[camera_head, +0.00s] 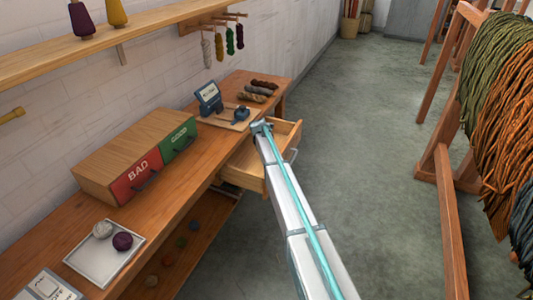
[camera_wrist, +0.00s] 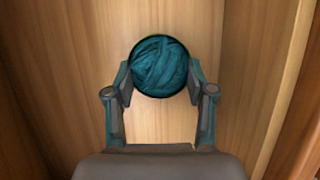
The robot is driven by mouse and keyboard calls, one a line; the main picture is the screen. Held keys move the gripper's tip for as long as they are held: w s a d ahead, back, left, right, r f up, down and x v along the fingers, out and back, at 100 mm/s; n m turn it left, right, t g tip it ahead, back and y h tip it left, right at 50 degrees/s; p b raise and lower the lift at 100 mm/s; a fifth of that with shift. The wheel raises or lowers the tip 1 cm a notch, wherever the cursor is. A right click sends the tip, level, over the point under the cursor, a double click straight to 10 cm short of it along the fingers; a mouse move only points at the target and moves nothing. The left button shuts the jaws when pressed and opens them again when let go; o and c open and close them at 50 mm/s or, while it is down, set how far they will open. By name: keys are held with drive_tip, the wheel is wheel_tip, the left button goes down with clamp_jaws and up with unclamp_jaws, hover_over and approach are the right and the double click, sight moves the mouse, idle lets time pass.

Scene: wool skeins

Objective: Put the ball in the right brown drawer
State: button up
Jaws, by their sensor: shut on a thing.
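The teal yarn ball (camera_wrist: 160,52) shows in the wrist view between the two fingers of my gripper (camera_wrist: 160,80), which is shut on it. Pale wood lies below the ball, with wooden walls to left and right. I cannot tell whether the ball touches the wood. In the head view the brown drawer (camera_head: 283,160) under the bench stands pulled out. The end of my arm, with my gripper (camera_head: 262,128), is over this drawer. The ball is hidden in the head view.
The bench (camera_head: 205,165) carries a wooden box with red BAD (camera_head: 137,176) and green GOOD (camera_head: 178,143) drawers. A white tray (camera_head: 98,268) holds a grey and a purple ball. Floor right of the drawer is clear.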

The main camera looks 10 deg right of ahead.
drive_tip(key=shift+f, duration=0.15)
drive_tip(key=o, duration=1.3)
drive_tip(key=shift+c, duration=0.2)
drive_tip(key=b+v, duration=0.1)
drive_tip(key=v, duration=1.1)
drive_tip(key=shift+r, duration=0.2)
